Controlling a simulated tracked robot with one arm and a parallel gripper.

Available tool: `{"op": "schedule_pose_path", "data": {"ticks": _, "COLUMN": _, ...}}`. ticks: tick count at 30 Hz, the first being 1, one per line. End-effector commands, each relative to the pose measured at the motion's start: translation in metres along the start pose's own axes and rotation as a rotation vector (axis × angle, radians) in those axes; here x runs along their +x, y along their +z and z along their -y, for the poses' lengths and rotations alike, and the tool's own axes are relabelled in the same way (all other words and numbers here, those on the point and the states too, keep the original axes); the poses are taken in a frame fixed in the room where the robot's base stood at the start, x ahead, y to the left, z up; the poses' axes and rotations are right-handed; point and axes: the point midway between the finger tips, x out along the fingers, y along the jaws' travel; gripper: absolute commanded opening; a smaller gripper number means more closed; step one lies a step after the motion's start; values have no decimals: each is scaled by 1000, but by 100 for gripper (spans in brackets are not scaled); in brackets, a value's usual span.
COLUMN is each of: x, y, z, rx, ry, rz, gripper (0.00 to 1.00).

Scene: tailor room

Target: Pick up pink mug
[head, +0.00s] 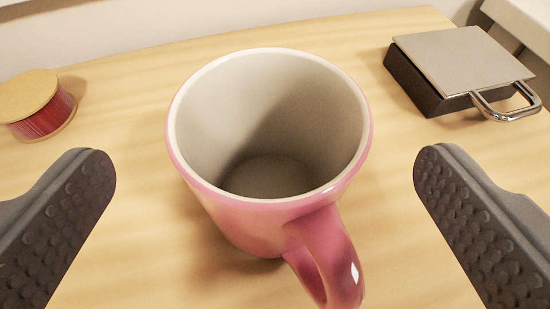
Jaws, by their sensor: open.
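The pink mug (240,219) stands upright on the wooden table in the middle of the head view. Its inside is whitish and looks empty. Its handle points toward the bottom of the picture, slightly right. My gripper (265,180) is open, with one dark, studded finger at the left and one at the right of the picture. The mug lies between the two fingers in the picture, with a wide gap on each side. Neither finger touches it.
A red thread spool (42,115) stands on the table (130,110) at the far left. A dark padlock-like block with a grey top (460,58) and a metal shackle lies at the back right. A pale wall runs behind the table. The wood around the mug is clear.

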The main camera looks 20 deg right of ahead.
Motion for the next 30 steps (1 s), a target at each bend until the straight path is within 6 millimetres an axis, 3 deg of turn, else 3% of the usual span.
{"op": "schedule_pose_path", "data": {"ticks": 12, "x": 44, "y": -2, "z": -2, "rx": 0, "ry": 0, "rz": -2, "gripper": 96}}
{"op": "schedule_pose_path", "data": {"ticks": 20, "x": 47, "y": -2, "z": -1, "rx": 0, "ry": -1, "rz": -2, "gripper": 96}}
{"op": "schedule_pose_path", "data": {"ticks": 26, "x": 47, "y": -2, "z": -1, "rx": -1, "ry": -1, "rz": -1, "gripper": 44}}
{"op": "schedule_pose_path", "data": {"ticks": 27, "x": 47, "y": -2, "z": -1, "rx": -1, "ry": -1, "rz": -1, "gripper": 39}}
{"op": "schedule_pose_path", "data": {"ticks": 30, "x": 47, "y": -2, "z": -1, "rx": -1, "ry": -1, "rz": -1, "gripper": 39}}
